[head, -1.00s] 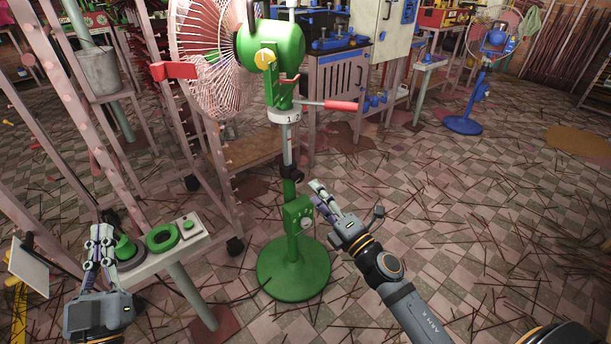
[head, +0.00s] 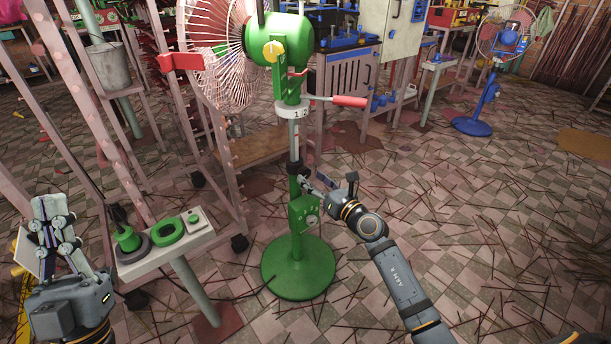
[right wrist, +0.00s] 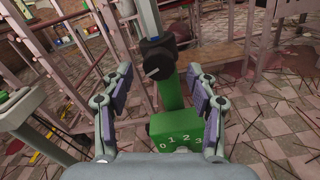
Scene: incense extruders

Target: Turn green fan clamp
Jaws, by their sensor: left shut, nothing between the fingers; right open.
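The green fan (head: 277,42) stands on a round green base (head: 298,268) with a grey pole. Its black clamp (head: 293,168) is on the pole, above the green control box (head: 304,212). My right gripper (head: 308,181) is open beside the clamp, at its right in the head view. In the right wrist view the clamp's dark knob (right wrist: 158,64) shows ahead, in the gap between the spread fingers (right wrist: 158,76). I cannot tell whether they touch it. My left gripper (head: 50,207) is shut and empty at the far left, apart from the fan.
A small pedestal table (head: 150,262) with a green ring (head: 168,232) stands left of the fan. A red-handled lever (head: 349,101) sticks out right above the clamp. Pink racks (head: 213,130) stand behind. Sticks litter the floor; a blue fan (head: 472,124) is far right.

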